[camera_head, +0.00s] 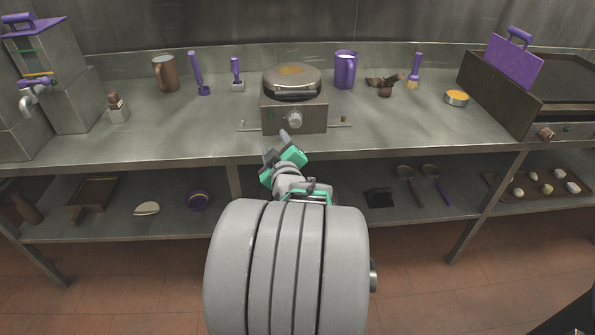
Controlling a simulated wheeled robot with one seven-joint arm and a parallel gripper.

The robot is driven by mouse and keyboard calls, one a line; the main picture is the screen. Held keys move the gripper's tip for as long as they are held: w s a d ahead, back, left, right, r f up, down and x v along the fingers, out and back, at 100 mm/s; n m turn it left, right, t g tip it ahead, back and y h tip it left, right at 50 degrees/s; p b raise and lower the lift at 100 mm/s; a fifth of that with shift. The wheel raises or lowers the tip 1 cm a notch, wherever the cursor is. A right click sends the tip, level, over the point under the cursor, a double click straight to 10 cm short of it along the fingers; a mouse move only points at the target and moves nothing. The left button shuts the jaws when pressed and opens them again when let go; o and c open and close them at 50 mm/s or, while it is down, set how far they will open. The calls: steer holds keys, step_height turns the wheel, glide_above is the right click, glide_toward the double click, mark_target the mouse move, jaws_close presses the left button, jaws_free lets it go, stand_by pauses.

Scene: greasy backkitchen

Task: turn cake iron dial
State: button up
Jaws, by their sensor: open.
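The cake iron (292,97) stands near the front edge of the steel counter, a boxy brown-grey base with a round, browned lid that is closed. Its pale round dial (295,120) sits on the front face. My gripper (283,145) is in front of the counter, a little below and left of the dial. It is open and nothing shows between its fingers. It looks apart from the dial, though the exact gap is hard to judge. My arm hides part of the lower shelf.
A purple mug (345,69) stands behind right of the iron, with a purple-handled tool (237,74) behind left. A thin bar (341,125) sticks out beside the iron's base. A griddle (549,95) stands at right.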

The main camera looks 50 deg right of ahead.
mark_target(296, 124)
steer(key=s+d+h, duration=0.3)
steer(key=s+d, duration=0.1)
steer(key=shift+m+g, duration=0.3)
steer(key=shift+m, duration=0.1)
steer(key=p+x, duration=0.3)
steer(key=x, duration=0.5)
steer(key=shift+w+d+r, duration=0.1)
steer(key=shift+w+d, duration=0.05)
steer(key=shift+w+d+f, duration=0.1)
steer(key=shift+d+f, duration=0.1)
steer(key=shift+c, duration=0.3)
steer(key=shift+a, duration=0.1)
steer(key=c, duration=0.7)
steer(key=m, duration=1)
steer(key=shift+m, duration=0.4)
steer(key=m, duration=0.6)
steer(key=shift+m, duration=0.3)
steer(key=o, duration=1)
